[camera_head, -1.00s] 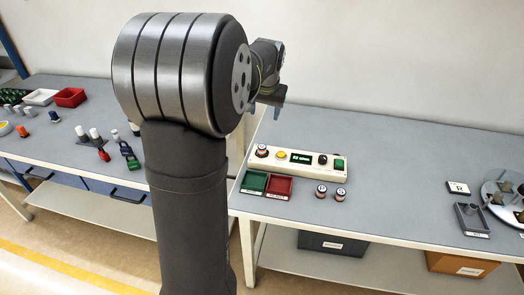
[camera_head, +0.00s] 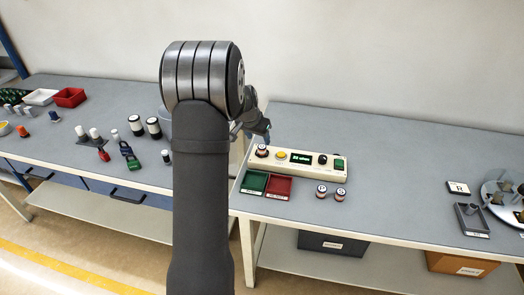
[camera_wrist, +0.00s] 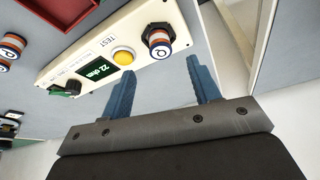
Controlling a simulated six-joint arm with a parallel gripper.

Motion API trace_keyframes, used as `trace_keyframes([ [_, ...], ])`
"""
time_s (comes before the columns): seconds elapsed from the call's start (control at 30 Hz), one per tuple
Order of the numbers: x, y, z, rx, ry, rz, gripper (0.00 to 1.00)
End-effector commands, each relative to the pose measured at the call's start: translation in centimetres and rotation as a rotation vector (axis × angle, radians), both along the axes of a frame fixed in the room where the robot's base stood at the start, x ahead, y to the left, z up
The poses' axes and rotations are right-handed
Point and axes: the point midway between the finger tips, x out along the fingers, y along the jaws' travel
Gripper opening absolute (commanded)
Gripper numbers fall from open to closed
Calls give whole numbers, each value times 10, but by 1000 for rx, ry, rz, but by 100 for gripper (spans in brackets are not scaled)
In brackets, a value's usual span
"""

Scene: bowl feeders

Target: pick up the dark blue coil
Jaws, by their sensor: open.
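A small coil (camera_head: 262,151) stands upright on the left end of the cream test box (camera_head: 313,170). In the wrist view this coil (camera_wrist: 158,41) shows orange and white bands, a dark top and dark blue marking. Two similar coils, one (camera_head: 321,191) beside the other (camera_head: 340,194), stand on the table in front of the box. I cannot tell for sure which coil is the dark blue one. My gripper (camera_wrist: 160,72) is open and empty. Its blue fingers point towards the coil on the box, apart from it. In the head view my gripper (camera_head: 264,138) is above the box's left end.
The box carries a yellow button (camera_wrist: 123,56), a lit display (camera_wrist: 100,72) and a dark knob. A green tray (camera_head: 254,183) and a red tray (camera_head: 278,188) lie in front of it. A grey fixture (camera_head: 471,220) stands at the right. The table's middle right is clear.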

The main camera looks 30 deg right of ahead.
Motion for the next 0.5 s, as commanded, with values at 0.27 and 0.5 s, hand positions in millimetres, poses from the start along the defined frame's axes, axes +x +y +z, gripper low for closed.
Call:
trace_keyframes([
  [0.27,4,-7,-20,0,2,1,56],
  [0.5,11,-19,-51,0,3,1,56],
])
